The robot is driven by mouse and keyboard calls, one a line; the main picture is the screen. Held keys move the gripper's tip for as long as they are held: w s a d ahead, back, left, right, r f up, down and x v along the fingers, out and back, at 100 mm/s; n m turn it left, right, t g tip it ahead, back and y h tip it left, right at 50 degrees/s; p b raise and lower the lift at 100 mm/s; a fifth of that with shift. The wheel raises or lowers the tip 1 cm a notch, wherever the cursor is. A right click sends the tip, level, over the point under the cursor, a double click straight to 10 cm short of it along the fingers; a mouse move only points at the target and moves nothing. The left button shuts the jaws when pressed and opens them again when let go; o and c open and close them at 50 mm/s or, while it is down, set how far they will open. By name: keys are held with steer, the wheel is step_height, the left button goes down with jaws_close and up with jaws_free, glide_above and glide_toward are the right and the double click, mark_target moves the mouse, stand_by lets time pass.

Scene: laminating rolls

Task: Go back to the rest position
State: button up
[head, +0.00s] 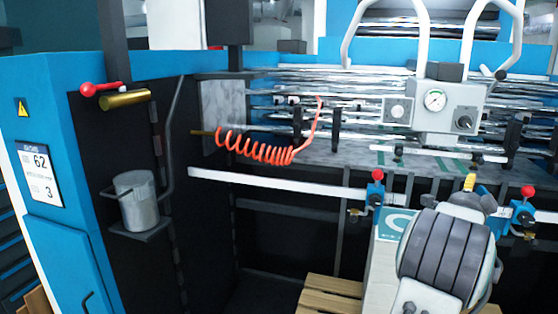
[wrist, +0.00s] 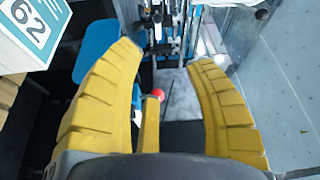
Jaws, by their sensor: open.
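My gripper (wrist: 163,55) shows in the wrist view with its ribbed yellow fingers spread wide apart. A narrower yellow piece stands between them, and no object is held in the gap. In the head view my arm covers the lower right, and only a small yellow bit shows above it, so the fingers are mostly hidden there. The gripper is in front of the blue and black laminating machine (head: 85,150).
An orange coiled hose (head: 255,149) hangs before shiny rollers. A gauge box (head: 434,108) stands upper right. A red-knobbed clamp (head: 376,190) sits left of my arm. A wooden pallet (head: 330,296) lies below. A metal cup (head: 136,200) stands on a bracket at left.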

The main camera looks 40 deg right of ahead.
steer(key=s+a+f+n+g+y, duration=0.1)
steer(key=a+f+n+y, duration=0.2)
steer(key=f, duration=0.4)
steer(key=a+f+n+g+y, duration=0.1)
steer(key=f+n+y, duration=0.2)
steer(key=f+n, duration=0.35)
steer(key=s+a+f+n+g+y, duration=0.1)
steer(key=s+a+f+n+y, duration=0.2)
steer(key=a+f+y, duration=0.65)
steer(key=w+a+r+n, duration=0.2)
steer(key=a+n, duration=0.4)
steer(key=a, duration=1)
steer(key=w+a+r+n+t+y, duration=0.1)
steer(key=a+n, duration=0.5)
steer(key=a, duration=1)
steer(key=w+a+r+n+t+y, duration=0.1)
steer(key=w+a+r+n, duration=0.2)
steer(key=a, duration=1.3)
steer(key=shift+a+r+n, duration=0.25)
steer(key=shift+r+n, duration=0.2)
steer(key=shift+n, duration=1.2)
